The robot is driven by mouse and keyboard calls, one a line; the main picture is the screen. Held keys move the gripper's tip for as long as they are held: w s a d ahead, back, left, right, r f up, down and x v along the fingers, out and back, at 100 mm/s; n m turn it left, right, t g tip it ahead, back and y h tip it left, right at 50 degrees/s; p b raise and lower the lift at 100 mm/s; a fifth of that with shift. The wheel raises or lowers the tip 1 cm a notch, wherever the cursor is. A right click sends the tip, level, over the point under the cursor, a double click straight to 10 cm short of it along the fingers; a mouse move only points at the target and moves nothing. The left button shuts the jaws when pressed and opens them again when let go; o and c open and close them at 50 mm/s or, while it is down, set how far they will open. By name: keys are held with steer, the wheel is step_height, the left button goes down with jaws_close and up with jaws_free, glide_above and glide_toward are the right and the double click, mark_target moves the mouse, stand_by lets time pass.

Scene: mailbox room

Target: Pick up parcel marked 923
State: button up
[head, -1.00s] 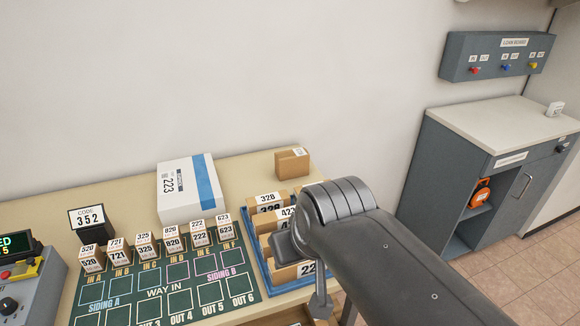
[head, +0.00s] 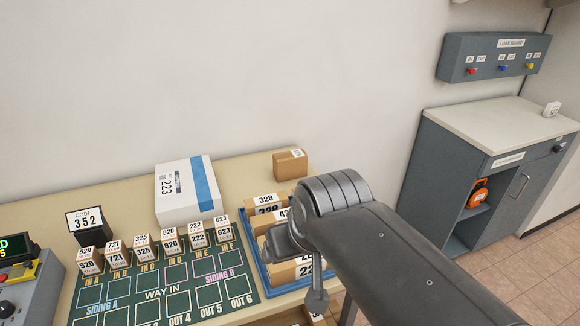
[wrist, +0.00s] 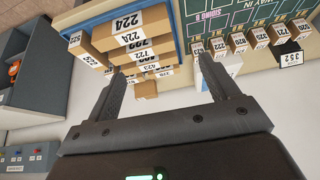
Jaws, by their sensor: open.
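A blue tray (head: 262,278) holds several tan parcels in a row. Their labels in the head view include 328 (head: 266,203), and others are partly hidden by my arm. In the wrist view the tray's parcels show 224 (wrist: 130,38) and 722 behind it. Smaller labels farther along are too blurred to read surely, so I cannot tell which parcel is 923. My gripper (wrist: 160,68) is open and empty above the tray, its fingers spread either side of the parcel row.
A green board (head: 160,293) with small numbered blocks lies left. A grey cabinet (head: 440,175) stands right.

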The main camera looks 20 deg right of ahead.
steer(key=w+d+r+m+g, duration=0.1)
steer(key=w+d+r+m, duration=0.1)
steer(key=w+r, duration=0.35)
steer(key=w+d+r+m, duration=0.2)
steer(key=w+m, duration=0.1)
steer(key=w, duration=0.6)
steer(key=m+g+h, duration=0.4)
steer(key=m+h, duration=0.2)
steer(key=m, duration=0.7)
glide_above(286, 155)
steer(key=a, duration=0.3)
steer(key=f, duration=1.7)
steer(key=shift+s+a+f, duration=0.15)
steer(key=shift+s+f, duration=0.1)
steer(key=shift+f, duration=0.05)
steer(key=shift+w+f+g, duration=0.2)
steer(key=shift+f+g, duration=0.1)
steer(key=shift+f, duration=0.35)
steer(key=x, duration=0.5)
steer(key=shift+f, duration=0.1)
steer(key=x, duration=0.5)
steer(key=shift+s+a+f, duration=0.1)
steer(key=shift+s+f, duration=0.05)
steer(key=shift+f, duration=0.05)
